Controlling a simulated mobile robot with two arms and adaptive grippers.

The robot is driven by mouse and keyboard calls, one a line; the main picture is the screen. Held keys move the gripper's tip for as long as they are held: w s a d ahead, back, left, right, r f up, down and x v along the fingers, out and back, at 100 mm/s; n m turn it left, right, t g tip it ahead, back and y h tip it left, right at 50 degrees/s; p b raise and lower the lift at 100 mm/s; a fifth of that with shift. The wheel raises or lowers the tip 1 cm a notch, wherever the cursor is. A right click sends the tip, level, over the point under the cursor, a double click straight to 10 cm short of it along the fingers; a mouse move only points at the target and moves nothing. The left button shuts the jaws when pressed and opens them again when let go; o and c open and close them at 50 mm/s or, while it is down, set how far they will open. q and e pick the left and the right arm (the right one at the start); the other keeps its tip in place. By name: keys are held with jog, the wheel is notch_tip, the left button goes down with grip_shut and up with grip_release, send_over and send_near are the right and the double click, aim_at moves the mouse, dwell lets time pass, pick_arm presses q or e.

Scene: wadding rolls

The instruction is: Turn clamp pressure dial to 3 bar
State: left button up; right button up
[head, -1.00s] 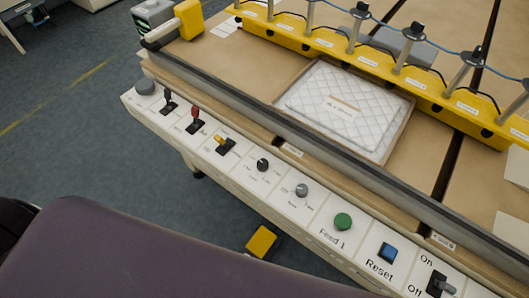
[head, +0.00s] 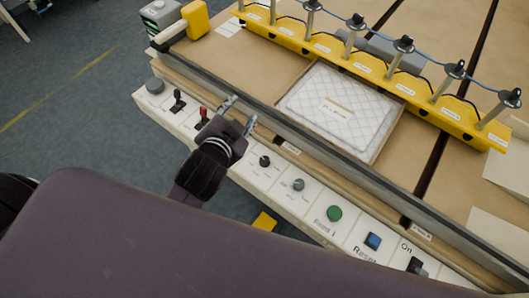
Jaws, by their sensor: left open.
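A control panel (head: 240,178) runs along the table's front edge. It carries a small black knob (head: 264,161) and a grey knob (head: 298,184), both with small marks around them. The print is too small to read, so I cannot tell which is the clamp pressure dial or where it points. My left gripper (head: 238,114) is open and empty over the panel, up and left of the black knob, with its fingers toward the table edge. It hides the yellow-handled switch. My right gripper is not in view.
Left on the panel are a grey button (head: 155,87), a black lever (head: 178,100) and a red lever (head: 202,117). Right are a green button (head: 334,213), blue Reset button (head: 373,241) and on/off switch (head: 416,265). A quilted pad (head: 338,105) lies behind, before a yellow bar (head: 365,70).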

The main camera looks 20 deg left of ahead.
pick_arm(q)
jog(key=w+d+r+m+t+h, duration=0.35)
jog(key=d+r+m, duration=0.25)
jog(key=r, duration=0.4)
jog(key=w+d+r+m+t+h, duration=0.2)
jog(key=d+r+m+t+h, duration=0.2)
jog(key=d+r+m, duration=0.45)
jog(key=s+d+r+m+g+h, duration=0.3)
jog(key=d+m+h, duration=0.3)
jog(key=m, duration=0.1)
jog(key=s+d+r+m+g+h, duration=0.3)
jog(key=d+m+g+h, duration=0.15)
jog(key=m+h, duration=0.2)
jog(key=s+d+f+m+g, duration=0.5)
jog(key=d+m+g, duration=0.2)
jog(key=m, duration=0.3)
jog(key=m+g+y, duration=0.6)
jog(key=m+y, duration=0.7)
jog(key=y, duration=0.6)
send_over(264, 159)
jog(key=f, duration=2.7)
jog(key=shift+d+f, duration=0.2)
jog(key=shift+f, duration=0.15)
jog(key=shift+a+f, duration=0.2)
notch_tip(264, 159, down, 6)
jog(key=shift+p, duration=1.05)
jog(key=shift+f, duration=0.65)
